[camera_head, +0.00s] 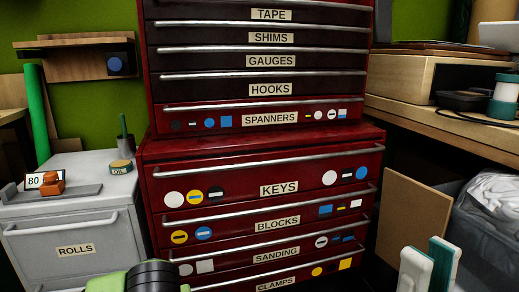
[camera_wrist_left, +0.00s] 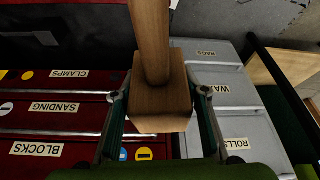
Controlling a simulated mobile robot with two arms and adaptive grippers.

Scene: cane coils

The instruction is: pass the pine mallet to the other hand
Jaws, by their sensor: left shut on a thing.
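The pine mallet (camera_wrist_left: 160,105) shows in the left wrist view, with its block-shaped head between the fingers and its handle running up out of the top of the picture. My left gripper (camera_wrist_left: 160,92) is shut on the mallet's head, one finger on each side. In the head view the left arm shows only as a green and black part at the bottom edge; its fingers and the mallet are out of that view. My right gripper (camera_head: 429,262) stands at the bottom right with its white and teal fingers pointing up, apart and empty.
A red drawer cabinet (camera_head: 262,160) with labelled drawers stands ahead. A grey cabinet (camera_head: 62,222) at the left carries an orange tool (camera_head: 52,184) and a round tin (camera_head: 121,167). A wooden box (camera_head: 425,78) and a grey bin (camera_head: 490,225) with a bag stand at the right.

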